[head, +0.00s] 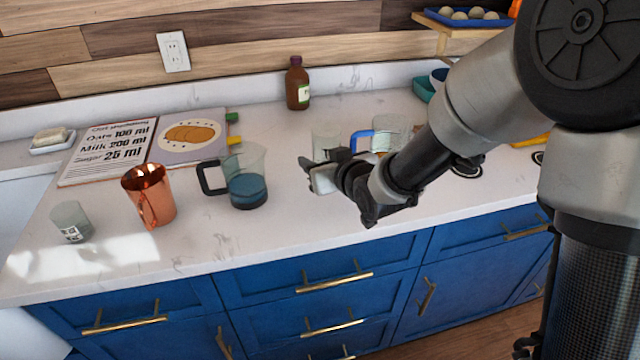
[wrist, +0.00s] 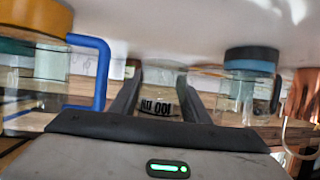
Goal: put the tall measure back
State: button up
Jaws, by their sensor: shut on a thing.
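My gripper (head: 322,172) is shut on a clear measure (head: 326,143), low over the middle of the counter. A smaller clear cup with a dark printed mark (head: 71,222) stands at the far left of the counter.
A black-handled jug of blue liquid (head: 246,180) and a copper mug (head: 150,194) stand left of my gripper. A blue-handled clear jug (head: 391,131) is close on the right. A brown bottle (head: 297,84) and an open recipe book (head: 110,150) are behind. The front strip is clear.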

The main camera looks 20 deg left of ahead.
jog(key=shift+f+b, duration=0.4)
jog(key=shift+f, duration=2.2)
jog(key=shift+f, duration=0.1)
jog(key=shift+f, duration=0.1)
jog(key=o, duration=1.2)
